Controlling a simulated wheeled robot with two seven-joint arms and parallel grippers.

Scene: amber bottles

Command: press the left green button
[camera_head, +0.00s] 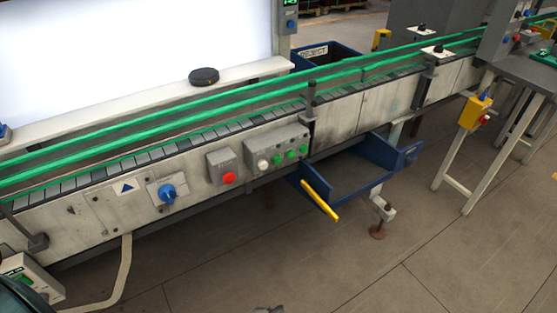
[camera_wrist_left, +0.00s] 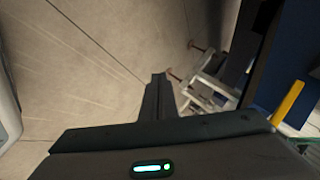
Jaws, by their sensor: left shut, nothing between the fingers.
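The grey button box (camera_head: 277,149) is on the side of the conveyor in the head view. It carries a white button (camera_head: 263,165) at its left end and green buttons to the right of it. The left green button (camera_head: 278,159) is beside the white one, unobstructed. My left gripper (camera_wrist_left: 157,80) is shut and empty in the left wrist view, with floor behind its fingers. In the head view, only a small grey tip of it (camera_head: 268,309) shows at the bottom edge, well below and apart from the button box. My right gripper is not in view.
A red button (camera_head: 229,178) and a blue knob (camera_head: 167,193) are left of the button box. A blue frame (camera_head: 350,190) with a yellow bar (camera_head: 320,200) juts out below right. Green rails (camera_head: 220,97) run above. The floor in front is clear.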

